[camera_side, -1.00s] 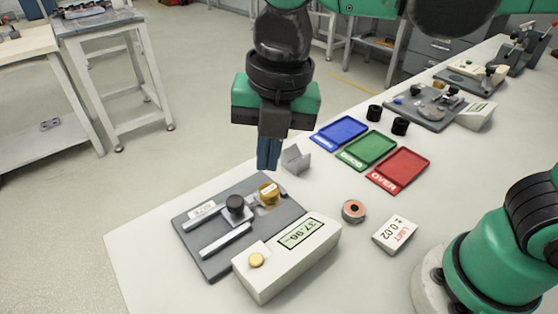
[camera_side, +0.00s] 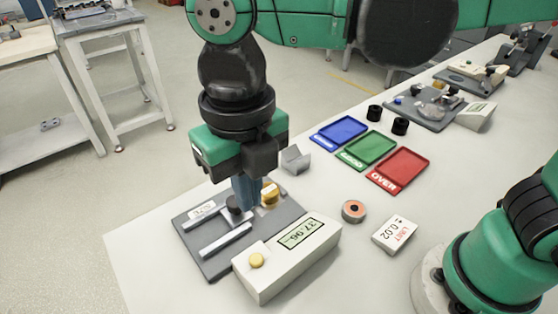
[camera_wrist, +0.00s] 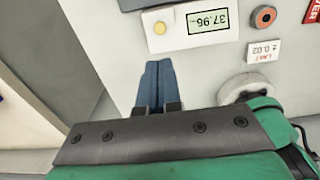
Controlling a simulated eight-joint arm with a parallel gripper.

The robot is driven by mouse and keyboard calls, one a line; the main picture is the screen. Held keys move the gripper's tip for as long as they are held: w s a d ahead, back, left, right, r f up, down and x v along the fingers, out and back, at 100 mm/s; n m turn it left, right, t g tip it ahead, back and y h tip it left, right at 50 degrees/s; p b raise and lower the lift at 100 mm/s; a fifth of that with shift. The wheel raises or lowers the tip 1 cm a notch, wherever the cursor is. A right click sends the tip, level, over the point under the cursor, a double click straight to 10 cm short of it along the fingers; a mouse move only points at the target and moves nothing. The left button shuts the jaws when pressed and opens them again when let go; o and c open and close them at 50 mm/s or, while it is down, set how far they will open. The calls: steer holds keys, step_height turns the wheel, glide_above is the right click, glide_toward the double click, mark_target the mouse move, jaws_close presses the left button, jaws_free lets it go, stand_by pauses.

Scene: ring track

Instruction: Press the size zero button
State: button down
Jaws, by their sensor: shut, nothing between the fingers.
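A round yellow button (camera_side: 256,260) sits on the front left end of a white box with a display (camera_side: 299,234) reading 37.96. The button also shows in the wrist view (camera_wrist: 160,28), just beyond the fingertips. My gripper (camera_side: 249,207) is shut and empty, its blue fingers pointing down over the grey fixture, behind the white box in the side view. In the wrist view the shut fingers (camera_wrist: 158,64) point up the picture towards the button and are apart from it. Their height above the fixture is unclear.
The grey fixture (camera_side: 205,262) carries metal rails, a dark knob (camera_side: 233,214) and a brass piece (camera_side: 269,195), partly hidden by my fingers. A copper-coloured ring (camera_side: 354,211) and a limit card (camera_side: 394,235) lie to the right. Blue, green and red trays stand behind.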

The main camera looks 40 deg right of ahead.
mark_target(255, 260)
step_height(255, 260, down, 12)
steer(key=shift+r, duration=0.1)
stand_by(0.4)
steer(key=shift+f, duration=1)
steer(key=shift+w+a+r, duration=0.1)
steer(key=shift+w+r, duration=0.05)
steer(key=shift+r, duration=4.3)
